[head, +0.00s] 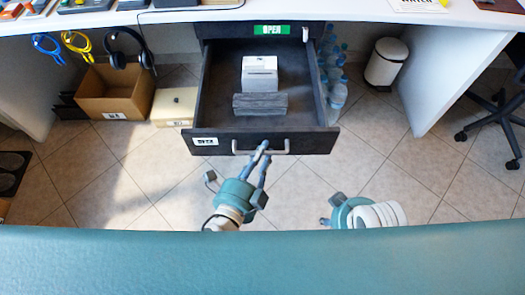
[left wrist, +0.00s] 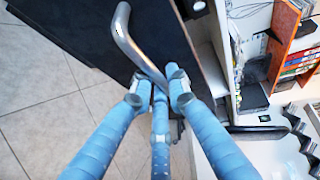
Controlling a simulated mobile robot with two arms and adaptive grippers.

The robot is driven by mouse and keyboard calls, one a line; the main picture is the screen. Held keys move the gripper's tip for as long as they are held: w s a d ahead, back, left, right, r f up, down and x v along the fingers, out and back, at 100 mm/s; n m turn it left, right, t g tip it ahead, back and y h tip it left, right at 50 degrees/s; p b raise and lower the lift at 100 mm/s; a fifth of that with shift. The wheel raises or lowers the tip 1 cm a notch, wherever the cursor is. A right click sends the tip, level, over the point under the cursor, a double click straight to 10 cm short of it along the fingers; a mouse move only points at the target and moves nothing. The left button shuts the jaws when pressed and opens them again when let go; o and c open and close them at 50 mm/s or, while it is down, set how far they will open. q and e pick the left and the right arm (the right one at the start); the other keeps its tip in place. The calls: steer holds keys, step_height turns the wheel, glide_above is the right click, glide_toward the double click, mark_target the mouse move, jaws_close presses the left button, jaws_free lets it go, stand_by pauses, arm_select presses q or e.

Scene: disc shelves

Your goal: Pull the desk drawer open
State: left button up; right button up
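The desk drawer (head: 310,137) is dark and stands pulled out from under the desk, its inside in view. Its grey bar handle (head: 279,152) is on the front panel, and it also shows in the left wrist view (left wrist: 124,35). My left gripper (head: 264,147) is at the middle of the handle, its blue fingers closed together around the bar; the left wrist view shows the fingertips (left wrist: 161,80) meeting at it.
The drawer holds a white stack (head: 259,75) and a grey block (head: 260,103). A cardboard box (head: 115,92) and a cream box (head: 175,106) stand left of it. Bottles (head: 337,98) stand close at its right, a white bin (head: 385,63) farther right. The floor in front is clear.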

arm_select(q)
steer(key=shift+o, duration=0.2)
steer(key=v, duration=1.2)
stand_by(0.4)
